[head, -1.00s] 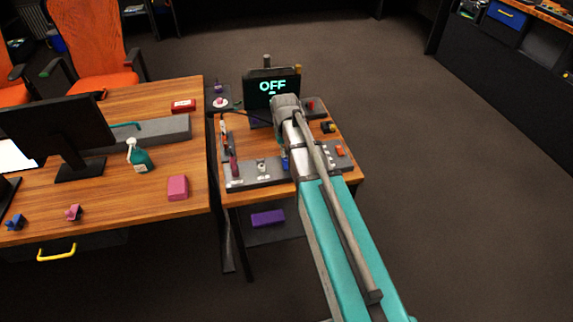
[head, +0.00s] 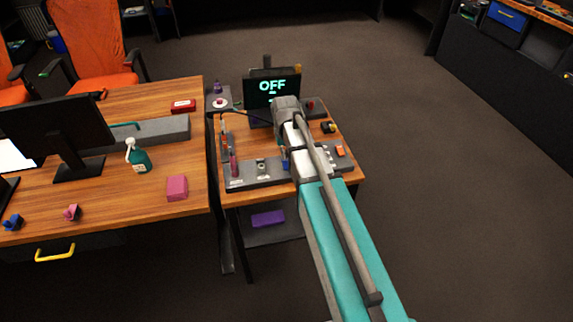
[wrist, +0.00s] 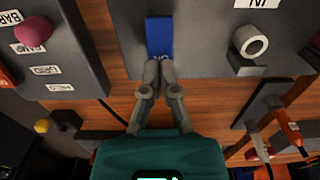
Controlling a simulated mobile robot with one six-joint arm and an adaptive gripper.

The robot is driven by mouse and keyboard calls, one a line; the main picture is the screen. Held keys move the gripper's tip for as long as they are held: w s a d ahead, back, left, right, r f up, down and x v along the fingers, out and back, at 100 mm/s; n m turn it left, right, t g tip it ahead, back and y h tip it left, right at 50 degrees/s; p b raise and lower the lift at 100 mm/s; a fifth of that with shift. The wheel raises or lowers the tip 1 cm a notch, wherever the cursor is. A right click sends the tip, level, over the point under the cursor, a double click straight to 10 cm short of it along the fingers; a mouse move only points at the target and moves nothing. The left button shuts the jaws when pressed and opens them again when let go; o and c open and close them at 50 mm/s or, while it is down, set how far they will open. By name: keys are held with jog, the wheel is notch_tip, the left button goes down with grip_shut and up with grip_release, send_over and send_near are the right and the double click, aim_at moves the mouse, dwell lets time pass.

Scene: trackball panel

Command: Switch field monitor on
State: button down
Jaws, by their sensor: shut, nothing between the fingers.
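The field monitor (head: 271,87) stands at the back of the small wooden side table. Its dark screen reads OFF in cyan, partly covered below by my wrist. A blue switch piece (wrist: 159,36) sits on a dark grey panel (wrist: 207,55) in the wrist view, and a blue bit also shows beside my arm in the head view (head: 285,160). My gripper (wrist: 160,64) is shut and empty, its fingertips right at the near end of the blue piece. Whether they touch it I cannot tell. The fingertips partly cover a small label there.
A white ring-shaped knob (wrist: 251,41) and a pink knob (wrist: 34,32) stand on panels to either side. Red-handled tools (wrist: 287,128) lie at lower right. A large desk (head: 110,185) with a spray bottle (head: 137,156) is left of the table.

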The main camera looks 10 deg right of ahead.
jog(key=shift+f+b, duration=0.6)
jog(key=shift+f, duration=0.05)
dwell(0.5)
jog(key=shift+r, duration=0.15)
jog(key=shift+r+p, duration=3.4)
jog(key=shift+p, duration=0.2)
jog(key=s+r+p, duration=0.3)
jog(key=s+r, duration=0.1)
jog(key=s, duration=1.2)
jog(key=shift+p, duration=0.4)
